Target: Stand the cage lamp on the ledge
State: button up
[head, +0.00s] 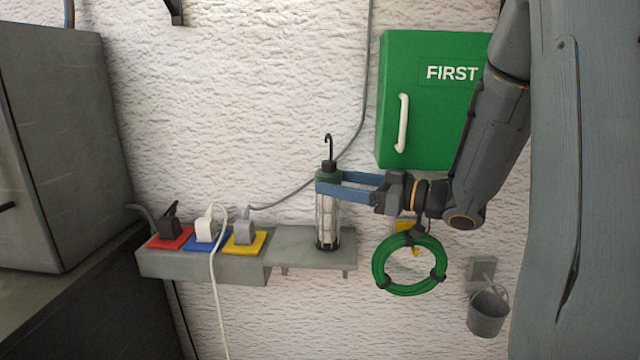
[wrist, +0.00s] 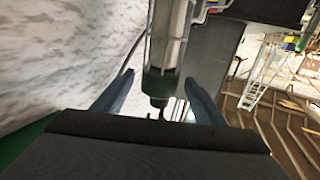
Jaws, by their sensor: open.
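The cage lamp (head: 327,215), with a dark green cap, a black hook on top and a wire cage, stands upright on the grey ledge (head: 290,243), near its right part. My gripper (head: 322,184) is at the lamp's green cap, reaching in from the right, with its blue fingers either side of the cap. The wrist view shows the lamp (wrist: 165,50) between the two spread fingers of the gripper (wrist: 158,85), with a gap visible beside it. The jaws are open. Whether a finger touches the lamp cannot be told.
Left of the lamp, several plugs sit on red (head: 170,238), blue and yellow (head: 245,243) plates. A white cable (head: 217,290) hangs down in front. A green first-aid cabinet (head: 425,100) is above right. A green hose coil (head: 377,265) and a small bucket (head: 487,315) hang below my arm.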

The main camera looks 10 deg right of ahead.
jog(key=v, duration=0.5)
jog(key=shift+s+d+b, duration=0.15)
jog(key=shift+b, duration=0.2)
